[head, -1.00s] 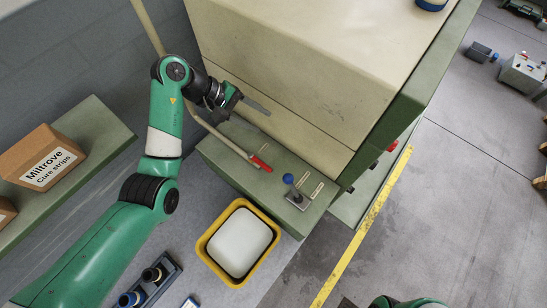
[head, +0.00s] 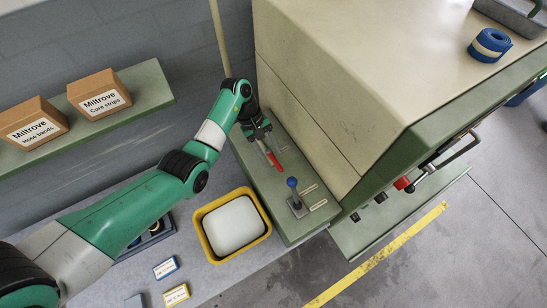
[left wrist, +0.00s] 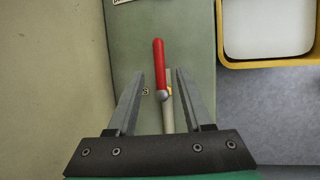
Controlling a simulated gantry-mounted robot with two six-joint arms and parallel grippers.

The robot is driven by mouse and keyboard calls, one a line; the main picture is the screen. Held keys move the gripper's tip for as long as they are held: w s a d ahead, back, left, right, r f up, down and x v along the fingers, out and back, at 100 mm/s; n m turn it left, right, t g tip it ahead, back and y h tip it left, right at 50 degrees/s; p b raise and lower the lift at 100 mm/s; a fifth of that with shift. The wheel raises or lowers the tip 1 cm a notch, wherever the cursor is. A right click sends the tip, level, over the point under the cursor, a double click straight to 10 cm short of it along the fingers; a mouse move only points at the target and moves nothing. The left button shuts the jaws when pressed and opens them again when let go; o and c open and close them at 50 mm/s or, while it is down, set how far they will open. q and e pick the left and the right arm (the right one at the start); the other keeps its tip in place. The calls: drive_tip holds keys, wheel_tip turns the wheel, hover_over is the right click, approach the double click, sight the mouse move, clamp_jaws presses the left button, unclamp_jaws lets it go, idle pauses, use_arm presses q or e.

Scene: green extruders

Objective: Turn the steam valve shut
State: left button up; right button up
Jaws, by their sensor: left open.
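The steam valve shows as a red lever handle (head: 275,161) at the end of a thin pipe, low over the green ledge of the big machine. In the left wrist view the red handle (left wrist: 159,62) points away from me, with a round silver joint at its near end. My left gripper (head: 271,149) is open over the valve. In the left wrist view its two fingers (left wrist: 160,78) lie to either side of the handle's near end and the joint, with gaps on both sides. I cannot tell the exact height of the fingertips. My right gripper is out of view.
A blue-knobbed lever (head: 292,184) stands on the same green ledge (head: 262,190), near the valve. A yellow bin (head: 207,248) with a white load stands below the ledge. The beige machine body (head: 330,90) rises close to the right of the gripper.

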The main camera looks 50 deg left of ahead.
sight(275, 161)
use_arm(q)
drive_tip(key=x, duration=0.3)
drive_tip(key=shift+d+f, duration=0.15)
drive_tip(key=shift+f, duration=0.1)
clamp_jaws()
idle(1.2)
